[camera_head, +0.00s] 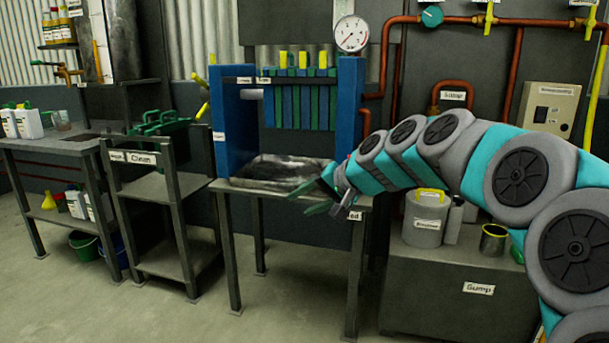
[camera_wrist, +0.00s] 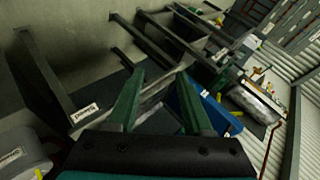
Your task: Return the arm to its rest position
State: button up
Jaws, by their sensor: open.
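My arm (camera_head: 445,140) reaches in from the right side of the head view, bent in several grey and teal segments. My gripper (camera_head: 318,198) is at its end, in front of the right part of the blue press frame (camera_head: 235,125) and near the front edge of its stand. In the wrist view my gripper (camera_wrist: 158,95) shows two green fingers spread apart with nothing between them. I cannot tell from the head view how far it is from the dark tray surface (camera_head: 275,170).
A grey container (camera_head: 425,225) and a metal can (camera_head: 494,240) stand on the sump box (camera_head: 455,300) below my arm. A gauge (camera_head: 351,34) and copper pipes (camera_head: 455,20) are behind. A shelf labelled Clean (camera_head: 143,159) stands left. The front floor (camera_head: 140,315) is clear.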

jog(key=s+d+f+n+g+h+p, duration=0.1)
jog(key=s+d+f, duration=0.4)
jog(key=s, duration=0.9)
jog(key=s+d+f+n+g+h+p, duration=0.1)
jog(key=s+d+f+g+h, duration=0.3)
jog(key=s, duration=1)
jog(key=s+d+f+n+g+h+p, duration=0.1)
jog(key=s+d+f+g+h+p, duration=0.1)
jog(key=s+f, duration=0.6)
jog(key=s+d+g+h, duration=0.1)
jog(key=s+d+g, duration=0.1)
jog(key=s, duration=0.4)
jog(key=shift+s+d+f, duration=0.15)
jog(key=shift+s+d, duration=0.25)
jog(key=shift+d, duration=0.45)
jog(key=shift+o, duration=0.2)
